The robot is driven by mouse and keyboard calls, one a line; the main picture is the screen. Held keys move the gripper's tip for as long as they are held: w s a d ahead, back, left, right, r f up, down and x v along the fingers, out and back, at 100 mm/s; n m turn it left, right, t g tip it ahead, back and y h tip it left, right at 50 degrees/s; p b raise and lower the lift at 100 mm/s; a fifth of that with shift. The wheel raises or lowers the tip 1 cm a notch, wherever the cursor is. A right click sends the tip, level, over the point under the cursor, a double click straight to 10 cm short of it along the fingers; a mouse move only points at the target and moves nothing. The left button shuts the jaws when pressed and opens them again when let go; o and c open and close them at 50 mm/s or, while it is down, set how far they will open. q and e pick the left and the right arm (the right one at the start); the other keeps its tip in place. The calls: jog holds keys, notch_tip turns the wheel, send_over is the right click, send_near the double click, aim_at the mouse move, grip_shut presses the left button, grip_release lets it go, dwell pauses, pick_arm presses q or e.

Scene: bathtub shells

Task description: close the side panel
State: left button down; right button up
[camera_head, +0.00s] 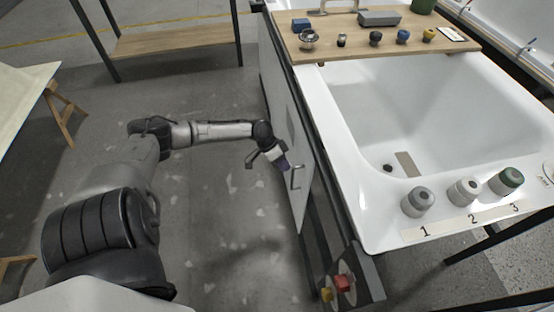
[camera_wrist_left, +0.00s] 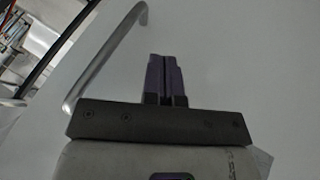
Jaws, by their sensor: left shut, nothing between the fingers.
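The side panel (camera_head: 282,126) is a flat white door along the left side of the bathtub (camera_head: 345,172). It carries a metal bar handle (camera_head: 296,177) near its front end. In the left wrist view the panel (camera_wrist_left: 235,75) fills most of the picture, with the handle (camera_wrist_left: 98,62) to the left of the fingers. A gap with pipes shows past its edge at upper left, so the panel stands open. My left gripper (camera_head: 283,163) is at the panel's outer face, beside the handle and not around it. Its purple fingers (camera_wrist_left: 165,75) are together and empty; contact with the panel is unclear.
A wooden board (camera_head: 365,38) with several knobs and fittings lies across the tub's far end. Red and yellow buttons (camera_head: 342,283) sit low at the front corner. The floor (camera_head: 225,215) left of the panel is free.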

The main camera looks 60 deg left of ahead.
pick_arm(q)
jog(key=d, duration=0.1)
jog(key=d+b, duration=0.1)
jog(key=d, duration=0.1)
jog(key=shift+s+d+r, duration=0.15)
jog(key=shift+s+d, duration=0.05)
jog(key=shift+d, duration=0.05)
pick_arm(e)
jog(key=shift+f, duration=0.6)
jog(key=shift+s+a, duration=0.1)
jog(key=shift+r, duration=0.1)
